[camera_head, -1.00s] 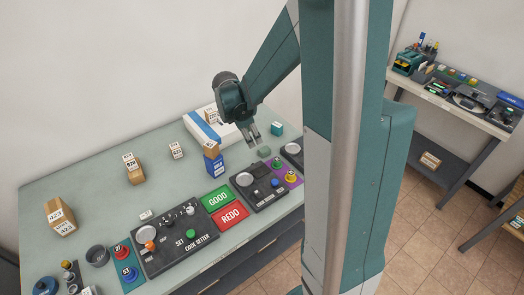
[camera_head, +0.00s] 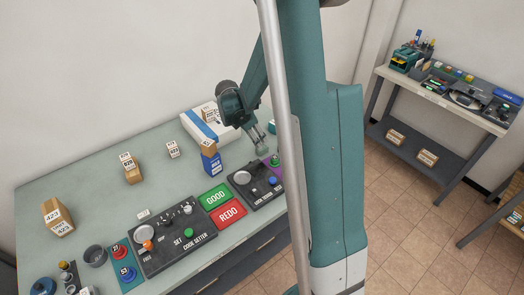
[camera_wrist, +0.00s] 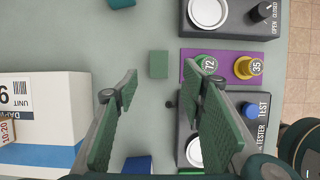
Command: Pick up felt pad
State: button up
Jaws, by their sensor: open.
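A small, square green felt pad (camera_wrist: 158,64) lies flat on the grey-green table (camera_head: 95,195). In the wrist view it sits at the upper middle, just beyond my fingertips and roughly between their lines. My gripper (camera_head: 262,146) is open and empty, its two green-faced fingers spread wide in the wrist view (camera_wrist: 161,76). In the head view the fingertips hang low over the pad's area, and the pad is hard to make out there.
A purple panel (camera_wrist: 231,66) with numbered green and yellow buttons lies right of the pad. The tester panel (camera_wrist: 258,118) is at lower right. A white box with a blue stripe (camera_wrist: 75,110) stands left. A blue box (camera_wrist: 137,165) stands near the left finger.

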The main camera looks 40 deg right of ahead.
aim_at(262, 150)
jog(key=shift+x, duration=1.3)
jog(key=shift+b+x, duration=0.65)
jog(key=shift+x, duration=1.9)
jog(key=c, duration=0.8)
